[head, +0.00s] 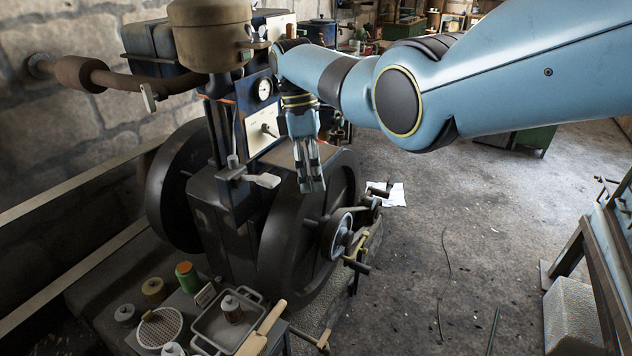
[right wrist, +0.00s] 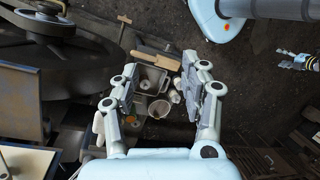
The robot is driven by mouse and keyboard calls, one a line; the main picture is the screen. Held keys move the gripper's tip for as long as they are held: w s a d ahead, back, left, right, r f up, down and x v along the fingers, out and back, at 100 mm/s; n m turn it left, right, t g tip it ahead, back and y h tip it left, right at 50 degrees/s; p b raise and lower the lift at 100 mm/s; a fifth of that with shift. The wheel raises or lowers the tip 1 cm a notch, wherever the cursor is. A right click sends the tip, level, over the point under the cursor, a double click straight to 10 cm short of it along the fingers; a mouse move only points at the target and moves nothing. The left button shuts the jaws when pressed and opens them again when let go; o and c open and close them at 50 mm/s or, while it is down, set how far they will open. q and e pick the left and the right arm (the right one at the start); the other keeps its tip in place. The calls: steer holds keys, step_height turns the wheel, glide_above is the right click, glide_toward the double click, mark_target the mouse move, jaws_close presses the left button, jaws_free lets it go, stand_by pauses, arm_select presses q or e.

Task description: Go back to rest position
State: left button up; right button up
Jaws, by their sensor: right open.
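My right arm reaches in from the right in the head view. Its gripper (head: 312,185) points down in front of the engine's near flywheel (head: 300,245), above the small pulley (head: 338,235). In the right wrist view the same gripper (right wrist: 165,85) has its two fingers spread, with nothing between them. The flywheel (right wrist: 50,45) also shows there at the upper left. A small jointed part at the right edge of that view looks like my left gripper (right wrist: 300,62); its fingers are too small to read. The left arm is absent from the head view.
A tray (head: 205,335) with a wooden-handled brush (head: 262,328), bottles and cans stands at the engine's front. A workbench (head: 600,255) stands at the right edge, with a pale block (head: 572,315) below. White paper (head: 392,194) lies on the floor. The floor between is mostly clear.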

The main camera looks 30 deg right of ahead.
steer(key=shift+s+f, duration=0.15)
steer(key=shift+f, duration=0.2)
stand_by(0.3)
steer(key=s+f+g+b, duration=0.2)
steer(key=s+f+b, duration=0.3)
steer(key=s+f, duration=1.15)
steer(key=s+f+g+b, duration=0.2)
steer(key=s+f+b, duration=0.2)
steer(key=s+f, duration=1.25)
steer(key=s+f+m+t+b, duration=0.4)
steer(key=s+f+m+b, duration=0.4)
steer(key=s+f, duration=1.9)
steer(key=w+m+t, duration=0.2)
steer(key=w+t, duration=0.2)
steer(key=w, duration=0.2)
steer(key=shift+w+d+r+h, duration=0.25)
steer(key=shift+w+d+h, duration=0.05)
steer(key=shift+d, duration=0.1)
